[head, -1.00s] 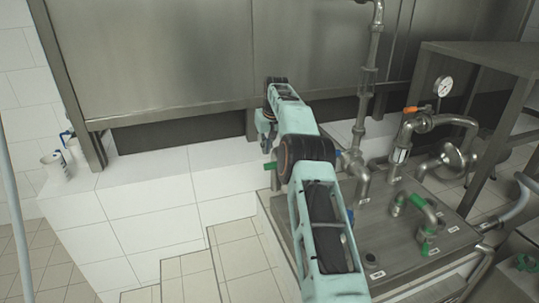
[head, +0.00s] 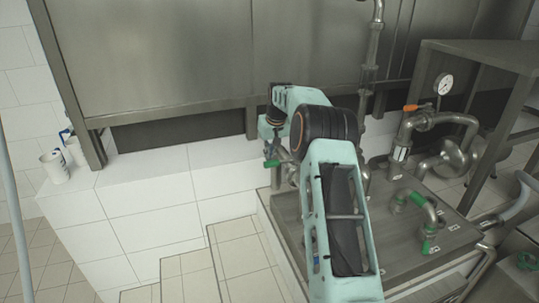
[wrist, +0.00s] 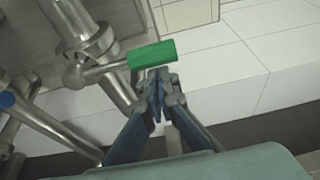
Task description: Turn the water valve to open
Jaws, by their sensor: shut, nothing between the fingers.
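The valve with a green lever handle (wrist: 152,54) shows in the wrist view on a metal pipe fitting (wrist: 85,60). Its green handle (head: 271,163) also shows in the head view, just below my wrist. My gripper (wrist: 158,77) is shut and empty, its fingers meeting right beside the handle's lower edge in the wrist view. I cannot tell whether they touch the handle. In the head view my arm hides part of the pipework, and the gripper's fingers are hard to make out.
Green-handled fittings (head: 427,247) stand on the metal platform (head: 380,230) at the right. An orange handle (head: 411,108) and a gauge (head: 443,84) are behind them. A tiled ledge (head: 150,180) with white cans (head: 55,167) is at the left. A steel panel (head: 180,50) stands behind.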

